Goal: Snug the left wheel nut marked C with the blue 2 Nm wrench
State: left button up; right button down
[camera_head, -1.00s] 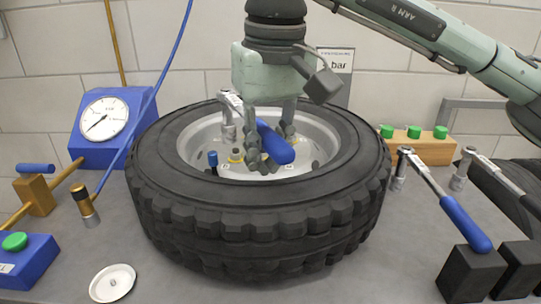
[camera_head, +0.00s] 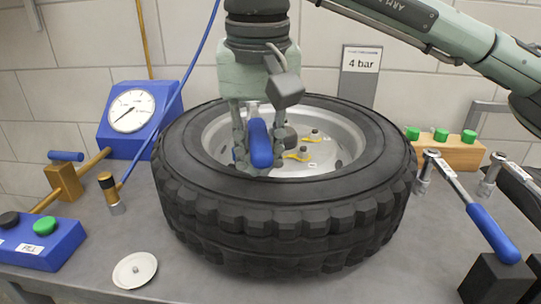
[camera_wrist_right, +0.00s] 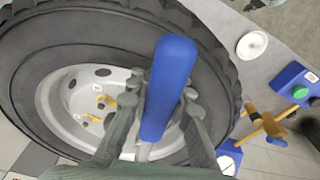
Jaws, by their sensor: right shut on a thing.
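My right gripper (camera_head: 258,160) is shut on the blue handle of a wrench (camera_head: 261,145), over the left part of the wheel rim (camera_head: 338,124). In the right wrist view the blue wrench handle (camera_wrist_right: 168,88) stands between the fingers of my right gripper (camera_wrist_right: 165,100). The wrench's head is mostly hidden, so I cannot tell whether it sits on a nut. Wheel nuts with yellow pointers (camera_head: 300,155) show in the rim to the right of the gripper. Their small labels are too small to read, and the left nut is hidden. My left gripper is not in view.
The black tyre (camera_head: 290,222) lies flat on the grey bench. Another blue-handled wrench (camera_head: 490,232) rests at the right, near a wooden block with green caps (camera_head: 450,150). A gauge (camera_head: 131,110), a blue button box (camera_head: 40,240) and a white disc (camera_head: 135,270) are at the left.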

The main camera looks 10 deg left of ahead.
aim_at(222, 176)
jog(key=shift+s+a+r+m, duration=0.15)
jog(key=shift+a+m, duration=0.35)
jog(key=shift+a, duration=0.35)
jog(key=shift+s+a+m+p, duration=0.1)
jog(key=shift+a+m+p, duration=0.1)
jog(key=shift+a+m, duration=0.45)
jog(key=shift+a+m+p, duration=0.15)
jog(key=shift+a+m, duration=0.1)
jog(key=shift+a, duration=0.8)
jog(key=shift+a+m+h+p, duration=0.3)
jog(key=shift+a+m+p, duration=0.35)
jog(key=shift+a, duration=1)
jog(key=shift+d+b, duration=0.25)
jog(key=shift+b, duration=0.05)
jog(key=shift+d+n+b, duration=0.3)
jog(key=shift+d+n, duration=0.35)
jog(key=shift+d, duration=0.65)
